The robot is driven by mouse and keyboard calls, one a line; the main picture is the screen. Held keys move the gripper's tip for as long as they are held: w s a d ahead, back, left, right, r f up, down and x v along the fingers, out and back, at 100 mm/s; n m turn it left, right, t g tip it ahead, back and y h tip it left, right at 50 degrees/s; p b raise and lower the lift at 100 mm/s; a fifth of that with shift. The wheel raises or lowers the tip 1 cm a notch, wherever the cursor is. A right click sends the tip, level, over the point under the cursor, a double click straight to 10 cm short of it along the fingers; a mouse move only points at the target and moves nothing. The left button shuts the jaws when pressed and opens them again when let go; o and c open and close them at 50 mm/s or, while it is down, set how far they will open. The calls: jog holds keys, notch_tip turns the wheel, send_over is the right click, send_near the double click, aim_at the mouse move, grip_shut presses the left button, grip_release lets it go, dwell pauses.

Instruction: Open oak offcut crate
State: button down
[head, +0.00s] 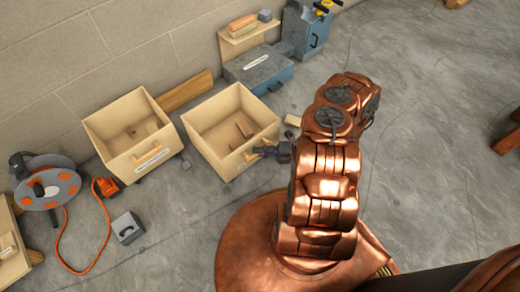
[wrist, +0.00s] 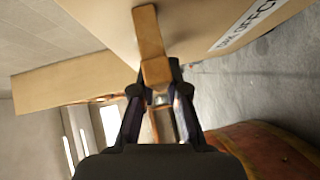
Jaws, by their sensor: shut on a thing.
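The oak offcut crate (head: 204,145) is a pale wooden box on the floor, open at the top, with a few brown wood pieces (head: 243,126) lying inside. In the wrist view its front face (wrist: 95,18) carries a partly cut-off white label (wrist: 250,24) that seems to read oak offcuts. A wooden handle (wrist: 150,35) stands out from that face. My gripper (head: 262,153) is at the crate's front; in the wrist view its fingers (wrist: 157,88) are shut on the handle's end. My gripper partly hides the handle in the head view.
A similar open crate (head: 93,134) with its own handle and label stands just left. A cable reel (head: 45,183) with orange cord and a small grey box (head: 127,228) lie further left. Blue-grey toolboxes (head: 258,68) stand behind along the wall. Floor at right is mostly clear.

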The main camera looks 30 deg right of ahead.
jog(key=c, duration=1.2)
grip_release()
jog(key=v, duration=1.2)
